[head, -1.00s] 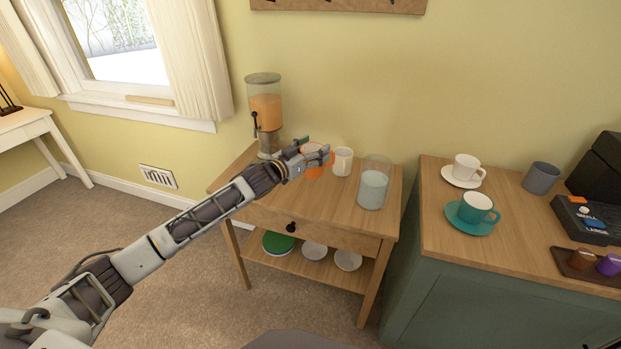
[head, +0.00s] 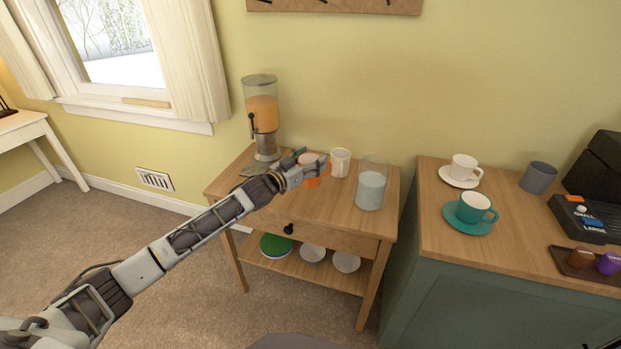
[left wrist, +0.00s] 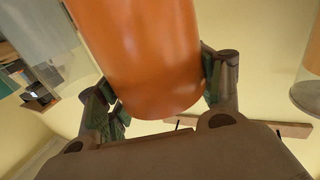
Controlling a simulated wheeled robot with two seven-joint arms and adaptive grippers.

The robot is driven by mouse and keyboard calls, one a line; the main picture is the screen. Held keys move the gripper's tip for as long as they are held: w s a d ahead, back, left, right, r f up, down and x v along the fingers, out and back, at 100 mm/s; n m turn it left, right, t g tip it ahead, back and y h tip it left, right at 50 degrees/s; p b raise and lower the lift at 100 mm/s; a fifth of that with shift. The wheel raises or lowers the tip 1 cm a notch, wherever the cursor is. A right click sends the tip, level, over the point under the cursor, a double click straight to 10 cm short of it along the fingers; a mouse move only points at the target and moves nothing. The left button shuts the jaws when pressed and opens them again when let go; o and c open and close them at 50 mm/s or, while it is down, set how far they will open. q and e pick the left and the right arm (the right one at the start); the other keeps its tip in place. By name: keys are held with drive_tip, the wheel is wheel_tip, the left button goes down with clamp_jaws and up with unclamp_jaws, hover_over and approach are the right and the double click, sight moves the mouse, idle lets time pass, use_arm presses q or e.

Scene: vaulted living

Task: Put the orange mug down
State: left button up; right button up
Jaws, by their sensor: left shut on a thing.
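The orange mug (head: 314,172) is at the side table, left of the white mug (head: 340,162). My left gripper (head: 300,168) reaches in from the left and is shut on it. In the left wrist view the orange mug (left wrist: 145,55) fills the upper middle, between the two fingers of my left gripper (left wrist: 160,92). The mug looks low over the wooden side table (head: 320,213); I cannot tell whether its base touches the top. The fingers hide part of the mug in the head view. My right gripper is not in view.
A juice dispenser (head: 262,113) stands at the table's back left. A glass pitcher (head: 371,186) stands to the right of the mugs. The table's front part is bare. A green cabinet (head: 440,280) with cups and a coffee machine (head: 590,218) is at the right.

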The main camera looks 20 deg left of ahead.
use_arm(q)
drive_tip(key=shift+f, duration=1.1)
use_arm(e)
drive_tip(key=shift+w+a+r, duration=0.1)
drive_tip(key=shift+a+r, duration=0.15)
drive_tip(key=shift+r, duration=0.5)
use_arm(q)
drive_tip(key=shift+f+b, duration=0.35)
drive_tip(key=shift+f, duration=1.1)
drive_tip(key=shift+f+b, duration=0.35)
drive_tip(key=shift+f, duration=0.3)
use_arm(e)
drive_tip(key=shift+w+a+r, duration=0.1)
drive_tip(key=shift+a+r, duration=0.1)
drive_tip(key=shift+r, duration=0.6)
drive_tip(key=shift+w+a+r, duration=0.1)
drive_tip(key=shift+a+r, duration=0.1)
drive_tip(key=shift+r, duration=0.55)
use_arm(q)
drive_tip(key=shift+f, duration=0.1)
drive_tip(key=o, duration=2)
drive_tip(key=shift+c, duration=0.2)
